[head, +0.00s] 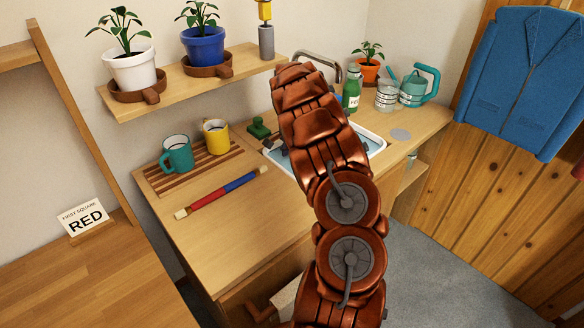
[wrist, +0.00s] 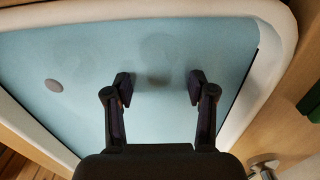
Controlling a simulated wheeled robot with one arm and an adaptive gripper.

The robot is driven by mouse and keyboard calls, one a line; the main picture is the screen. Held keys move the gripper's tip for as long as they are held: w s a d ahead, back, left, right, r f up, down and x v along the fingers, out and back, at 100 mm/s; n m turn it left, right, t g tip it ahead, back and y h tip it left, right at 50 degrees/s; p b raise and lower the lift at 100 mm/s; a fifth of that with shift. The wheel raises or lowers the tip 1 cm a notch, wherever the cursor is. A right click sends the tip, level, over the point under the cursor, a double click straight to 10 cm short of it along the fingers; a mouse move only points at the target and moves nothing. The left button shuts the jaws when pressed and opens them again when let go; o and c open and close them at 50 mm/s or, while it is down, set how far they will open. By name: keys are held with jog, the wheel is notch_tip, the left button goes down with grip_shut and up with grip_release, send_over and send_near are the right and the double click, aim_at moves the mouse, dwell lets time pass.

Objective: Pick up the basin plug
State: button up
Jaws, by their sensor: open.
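In the wrist view my gripper (wrist: 159,92) is open, its two dark fingers apart over the pale blue inside of the white-rimmed basin (wrist: 280,35). Between and just beyond the fingertips is a faint, blurred brownish-grey spot (wrist: 157,81); I cannot tell whether it is the basin plug, the drain or a shadow. A small grey disc (wrist: 54,86) shows more clearly inside the basin at the left, away from the fingers; I cannot tell if this is the plug. In the head view my arm hides the gripper and much of the basin (head: 376,145).
A green object (head: 258,128) stands left of the basin. Mugs (head: 177,154) stand on a slatted rack. A red-blue rod (head: 222,192) lies in front.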

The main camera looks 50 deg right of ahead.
notch_tip(320, 180, down, 2)
jog(key=shift+f, duration=0.1)
grip_shut()
dwell(0.5)
